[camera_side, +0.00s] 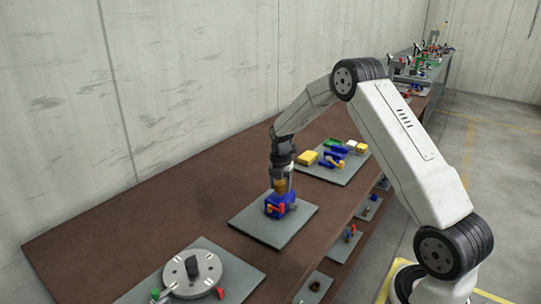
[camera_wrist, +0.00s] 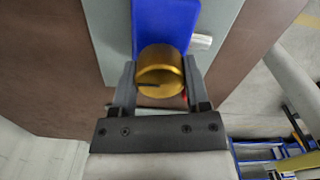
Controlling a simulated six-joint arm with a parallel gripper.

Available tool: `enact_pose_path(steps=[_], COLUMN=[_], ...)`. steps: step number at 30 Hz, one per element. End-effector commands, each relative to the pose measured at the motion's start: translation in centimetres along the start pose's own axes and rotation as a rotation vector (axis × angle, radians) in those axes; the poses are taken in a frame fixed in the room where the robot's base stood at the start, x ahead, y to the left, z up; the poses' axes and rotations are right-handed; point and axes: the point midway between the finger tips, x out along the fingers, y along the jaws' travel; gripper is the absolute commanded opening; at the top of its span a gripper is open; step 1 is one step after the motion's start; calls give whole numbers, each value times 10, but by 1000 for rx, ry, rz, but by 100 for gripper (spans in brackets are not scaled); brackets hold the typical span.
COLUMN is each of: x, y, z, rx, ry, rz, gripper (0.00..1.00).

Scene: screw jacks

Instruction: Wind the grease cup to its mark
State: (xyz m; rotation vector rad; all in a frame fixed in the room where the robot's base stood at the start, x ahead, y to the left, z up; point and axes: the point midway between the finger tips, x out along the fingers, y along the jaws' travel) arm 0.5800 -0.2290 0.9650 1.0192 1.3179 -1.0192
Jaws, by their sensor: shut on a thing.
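The grease cup (camera_wrist: 160,68) is a brass-coloured round cap on a blue body (camera_wrist: 166,22). In the wrist view it sits between the two dark fingers of my gripper (camera_wrist: 160,82), which is shut on its sides. A dark line runs from the cup's left edge toward its middle. In the side view the cup (camera_side: 280,186) shows small under my gripper (camera_side: 281,176), on top of the blue body (camera_side: 280,205). The body stands on a grey plate (camera_side: 262,224). I cannot make out the mark itself.
A light stub (camera_wrist: 201,41) juts from the blue body, and something red shows by the right finger. A round grey turntable (camera_side: 192,272) on a plate lies at the front left. Another plate with yellow, blue and green parts (camera_side: 334,158) lies behind. The brown bench (camera_side: 150,205) is bare at left.

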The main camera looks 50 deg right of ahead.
Motion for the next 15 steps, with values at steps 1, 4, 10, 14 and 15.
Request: enact_pose_path(steps=[1,4,10,14,15], x=[5,5,5,5,5], y=[-3,-3,-3,-3,-3], z=[-2,-2,-2,-2,-2], rx=[-43,-138,-327,-444,-477], ry=[7,8,9,9,10], rz=[-9,-9,-8,-8,-7], gripper=[1,1,1,1,1])
